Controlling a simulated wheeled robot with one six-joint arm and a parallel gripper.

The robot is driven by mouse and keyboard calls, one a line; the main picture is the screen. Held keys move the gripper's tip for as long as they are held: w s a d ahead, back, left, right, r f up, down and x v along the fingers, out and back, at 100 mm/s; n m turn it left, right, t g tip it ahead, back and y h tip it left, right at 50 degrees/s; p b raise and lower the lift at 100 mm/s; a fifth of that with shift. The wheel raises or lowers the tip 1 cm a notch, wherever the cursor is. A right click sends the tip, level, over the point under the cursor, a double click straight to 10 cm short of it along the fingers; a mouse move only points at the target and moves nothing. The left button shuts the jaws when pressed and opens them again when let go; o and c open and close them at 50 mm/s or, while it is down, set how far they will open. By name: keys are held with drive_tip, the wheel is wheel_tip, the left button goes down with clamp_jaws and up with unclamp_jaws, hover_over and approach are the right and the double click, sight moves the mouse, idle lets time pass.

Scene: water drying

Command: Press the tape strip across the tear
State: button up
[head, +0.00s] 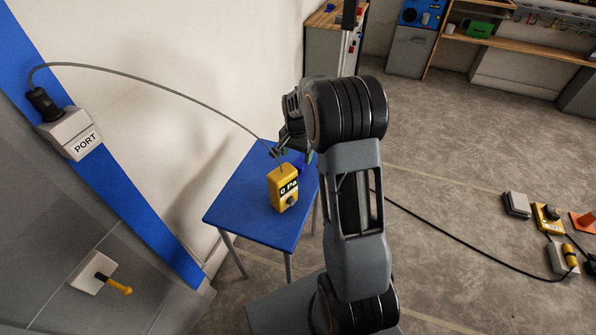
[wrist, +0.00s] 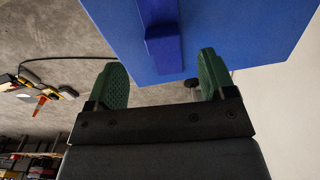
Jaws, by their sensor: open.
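My gripper (wrist: 161,72) is open, with its two green ribbed pads apart in the wrist view. A dark blue bar (wrist: 162,42) with a blockier near end shows beyond and between the pads, against a blue surface. In the head view my gripper (head: 296,154) is over the far part of the blue table (head: 238,205), partly hidden by my arm. A dark blue piece (head: 301,165) shows just below it there. I cannot tell whether the bar is the tape strip or whether a pad touches it. I cannot make out a tear in either view.
A yellow gauge (head: 283,188) reading "0 Pa" stands on the table near my gripper. A thin cable (head: 165,82) arcs from the PORT box (head: 72,132) towards it. A yellow-handled lever (head: 115,285) is at lower left. Several items lie on the floor at right.

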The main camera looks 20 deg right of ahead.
sight(297, 166)
drive_tip(key=shift+w+f+b, duration=0.2)
drive_tip(key=shift+f+b, duration=0.55)
drive_tip(key=shift+f, duration=2.6)
drive_tip(key=shift+c, duration=0.2)
drive_tip(key=c, duration=0.9)
drive_tip(key=shift+c, duration=0.2)
